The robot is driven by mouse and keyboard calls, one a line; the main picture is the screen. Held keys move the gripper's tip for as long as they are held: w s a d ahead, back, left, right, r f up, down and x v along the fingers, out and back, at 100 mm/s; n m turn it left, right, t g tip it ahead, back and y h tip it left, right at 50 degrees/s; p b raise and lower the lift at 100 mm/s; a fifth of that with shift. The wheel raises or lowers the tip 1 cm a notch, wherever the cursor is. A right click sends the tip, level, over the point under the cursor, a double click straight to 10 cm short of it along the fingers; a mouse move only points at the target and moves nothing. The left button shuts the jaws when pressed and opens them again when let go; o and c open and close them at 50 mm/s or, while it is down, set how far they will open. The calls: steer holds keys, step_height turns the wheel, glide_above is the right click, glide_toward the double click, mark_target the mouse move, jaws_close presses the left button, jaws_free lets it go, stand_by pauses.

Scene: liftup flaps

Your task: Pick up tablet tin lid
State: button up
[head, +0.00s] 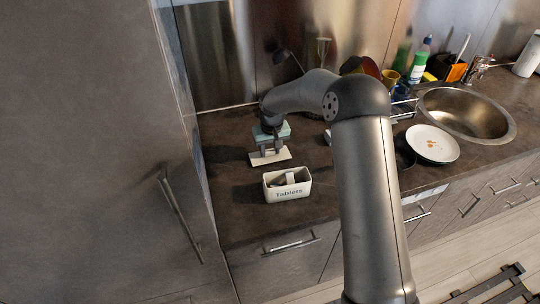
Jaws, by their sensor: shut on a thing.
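The tablet tin lid (270,157) is a flat, cream-white rectangular piece behind the tin. My gripper (269,150) points down over it and is shut on it around its middle. I cannot tell whether the lid touches the counter or hangs just above it. The tablet tin (291,193), a white box marked "Tablets", stands open in front of the lid, with something dark and pale inside. My arm hides part of the counter to the right.
The dark counter (232,222) is clear around the tin's left. A tall cabinet (110,130) bounds the left side. To the right are a white plate (433,143) with crumbs, a round sink (468,112), and a green bottle (418,66) with cups.

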mark_target(269, 151)
steer(key=shift+r, duration=0.55)
steer(key=r, duration=0.1)
steer(key=r+b, duration=0.1)
steer(key=shift+s+r, duration=0.2)
steer(key=shift+r, duration=0.1)
steer(key=s+a+r+b, duration=0.2)
steer(key=s+r+b, duration=0.2)
steer(key=s+r, duration=0.7)
steer(key=s+d+m+p, duration=0.1)
steer(key=s+d+p, duration=0.2)
steer(key=d, duration=0.4)
steer(key=shift+d+p, duration=0.3)
steer(key=shift+p, duration=0.45)
steer(key=shift+s, duration=0.1)
steer(key=shift+f+b, duration=2.65)
steer(key=shift+f, duration=0.75)
